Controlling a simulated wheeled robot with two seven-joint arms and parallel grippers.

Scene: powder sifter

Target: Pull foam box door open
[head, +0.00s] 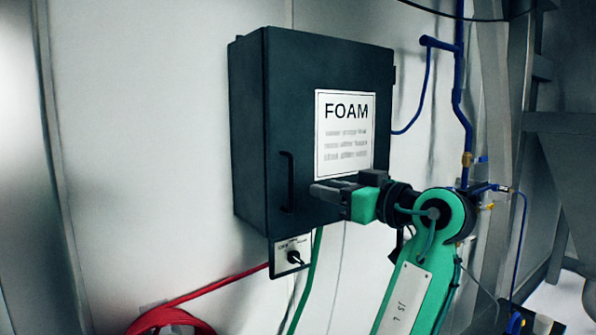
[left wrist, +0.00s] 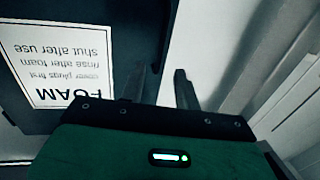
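The foam box (head: 248,130) is a dark cabinet on the pale wall in the head view. Its door (head: 340,65) looks shut and carries a white FOAM sign (head: 345,133). A black vertical bar handle (head: 287,182) is near the door's left edge. My left gripper (head: 318,190) is in front of the lower door, just right of the handle and apart from it, with its fingers pointing left. In the left wrist view its fingers (left wrist: 168,88) are spread with nothing between them. The sign (left wrist: 62,55) appears upside down there; the handle cannot be made out. My right gripper is not in view.
A small switch plate (head: 291,255) is under the box. A red hose (head: 175,315) and a green hose (head: 306,285) hang below. Blue pipes (head: 459,100) and a metal frame stand to the right. The wall left of the box is clear.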

